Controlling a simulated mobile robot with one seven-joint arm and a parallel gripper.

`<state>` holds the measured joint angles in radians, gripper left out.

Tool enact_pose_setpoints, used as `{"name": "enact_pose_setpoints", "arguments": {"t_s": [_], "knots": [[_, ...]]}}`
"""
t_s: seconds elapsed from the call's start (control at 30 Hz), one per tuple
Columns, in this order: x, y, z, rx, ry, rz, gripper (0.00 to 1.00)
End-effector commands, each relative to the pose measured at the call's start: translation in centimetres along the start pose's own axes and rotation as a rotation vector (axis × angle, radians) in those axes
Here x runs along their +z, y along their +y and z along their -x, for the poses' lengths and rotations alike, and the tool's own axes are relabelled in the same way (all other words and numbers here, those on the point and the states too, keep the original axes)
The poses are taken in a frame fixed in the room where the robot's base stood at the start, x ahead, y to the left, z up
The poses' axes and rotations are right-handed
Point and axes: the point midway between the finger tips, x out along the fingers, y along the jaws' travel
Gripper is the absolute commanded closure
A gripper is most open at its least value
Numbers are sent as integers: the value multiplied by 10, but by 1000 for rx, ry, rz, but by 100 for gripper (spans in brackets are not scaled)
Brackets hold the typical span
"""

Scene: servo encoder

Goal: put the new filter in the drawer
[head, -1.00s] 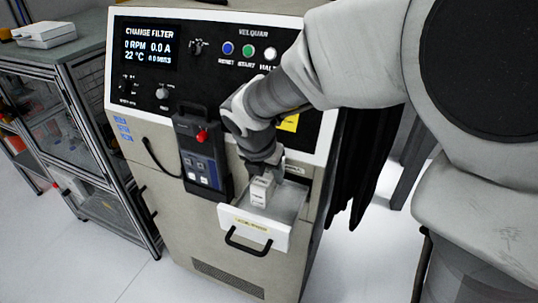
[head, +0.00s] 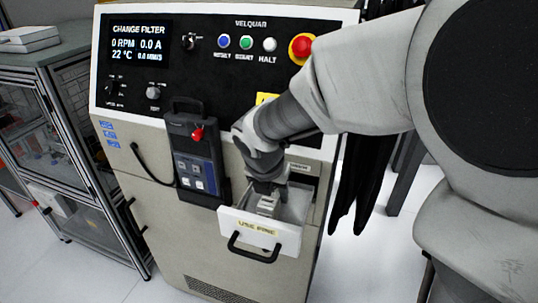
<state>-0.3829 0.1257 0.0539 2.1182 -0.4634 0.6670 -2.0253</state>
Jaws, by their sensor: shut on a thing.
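The drawer (head: 287,235) stands open at the front of the machine, with a black handle and a yellow label that seems to read "USE FINE". My gripper (head: 267,193) points down into the drawer from above. It is shut on the pale, boxy filter (head: 267,206). The filter is inside the drawer outline, just behind the front panel, which hides its lower part. I cannot tell whether it touches the drawer floor.
The machine's screen (head: 140,46) reads "CHANGE FILTER", 0 RPM. A dark pendant (head: 194,160) with a red knob hangs left of the drawer. A red stop button (head: 301,46) is above. A glass-sided cabinet (head: 70,150) stands left.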

Motion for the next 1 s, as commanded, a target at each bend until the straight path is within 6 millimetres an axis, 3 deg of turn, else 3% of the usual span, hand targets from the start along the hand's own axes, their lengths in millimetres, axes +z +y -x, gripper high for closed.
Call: {"name": "enact_pose_setpoints", "arguments": {"t_s": [0.3,0.33,0.47,0.8,1.0], "knots": [[-1,0,-3,0,-1,0,100],[-1,0,-2,0,-1,0,50],[-1,0,-2,0,-1,0,27],[0,0,1,1,-1,-1,26],[2,1,30,4,-4,-2,26]]}}
